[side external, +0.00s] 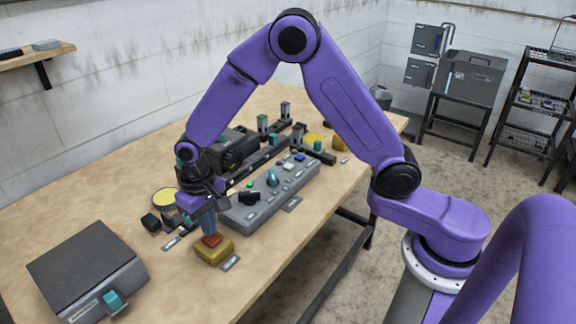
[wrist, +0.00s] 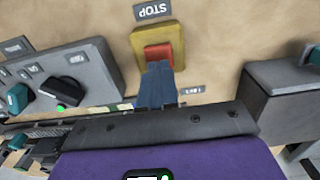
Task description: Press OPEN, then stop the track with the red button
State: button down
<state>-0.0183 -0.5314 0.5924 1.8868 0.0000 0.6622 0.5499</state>
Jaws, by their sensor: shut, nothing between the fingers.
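The red button (wrist: 158,52) sits on a yellow base beside a label reading STOP (wrist: 153,11). In the side view the yellow base (side external: 214,252) stands near the table's front edge, with the red button (side external: 212,240) partly hidden by my fingers. My gripper (side external: 210,230) is shut and empty, pointing down with its tips at or just above the red button; I cannot tell whether they touch. In the wrist view the blue-grey fingers (wrist: 157,85) overlap the button's lower edge. A grey control panel (side external: 262,205) has several controls, including a green light (side external: 250,184). I cannot read which control is OPEN.
A grey box (side external: 75,270) with a teal knob stands at the front left. A dark track with small posts (side external: 265,155) runs behind the panel. A yellow disc (side external: 165,197) lies left of my gripper. Bare table lies between the box and the yellow base.

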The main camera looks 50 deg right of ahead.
notch_tip(320, 180, down, 2)
jog(key=shift+f, duration=0.25)
notch_tip(320, 180, up, 8)
dwell(0.8)
jog(key=shift+r, duration=0.1)
jog(key=s+d+r+n, duration=0.2)
jog(key=s+d+n, duration=0.2)
jog(key=s, duration=0.5)
jog(key=s+d+r+n, duration=0.2)
jog(key=s+d+n, duration=0.2)
jog(key=s, duration=0.6)
jog(key=s+d+r+n, duration=0.2)
jog(key=s+d+n, duration=0.2)
jog(key=s, duration=0.5)
jog(key=shift+s+d+n, duration=0.3)
jog(key=shift+s+d, duration=0.05)
jog(key=shift+d, duration=0.8)
